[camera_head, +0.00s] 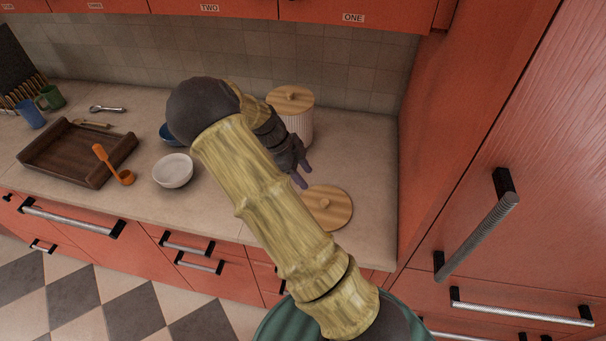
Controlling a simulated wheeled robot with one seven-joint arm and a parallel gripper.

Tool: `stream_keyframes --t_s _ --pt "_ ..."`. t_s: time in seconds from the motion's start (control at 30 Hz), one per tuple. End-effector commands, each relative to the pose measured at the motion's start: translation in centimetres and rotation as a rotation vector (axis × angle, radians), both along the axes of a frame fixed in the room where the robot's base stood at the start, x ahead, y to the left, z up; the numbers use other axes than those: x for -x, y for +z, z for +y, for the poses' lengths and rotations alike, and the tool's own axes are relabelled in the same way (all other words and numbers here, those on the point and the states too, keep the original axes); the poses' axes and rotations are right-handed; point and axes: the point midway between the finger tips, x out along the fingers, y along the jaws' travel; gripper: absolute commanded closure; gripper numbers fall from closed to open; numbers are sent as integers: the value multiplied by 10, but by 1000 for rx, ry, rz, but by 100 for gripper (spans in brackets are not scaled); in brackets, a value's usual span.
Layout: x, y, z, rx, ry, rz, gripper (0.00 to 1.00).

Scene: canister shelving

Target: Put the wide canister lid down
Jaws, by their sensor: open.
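A round flat wooden lid with a small knob (327,209) lies on the counter near its front edge, at the right of the arm. A ribbed whitish canister (301,125) stands behind my gripper, with a wooden knobbed lid (291,98) on top. My gripper (302,177) is open, its dark fingers pointing down just behind and to the left of the lid on the counter. The fingers look empty and apart from the lid's knob. My arm hides part of the counter and the lid's left edge.
On the counter (366,160) stand a white bowl (173,172), a partly hidden blue bowl (168,134), an orange ladle (108,161), a dark wooden tray (48,151) and mugs at the left. A tall red cabinet (470,130) bounds the right side.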

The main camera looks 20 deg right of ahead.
Motion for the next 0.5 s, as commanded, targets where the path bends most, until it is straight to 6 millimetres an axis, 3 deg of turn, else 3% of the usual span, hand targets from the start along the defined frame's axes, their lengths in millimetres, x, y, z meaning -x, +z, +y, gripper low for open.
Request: stream_keyframes --t_s 0.5 --pt "4 2 0 -31 32 9 55"
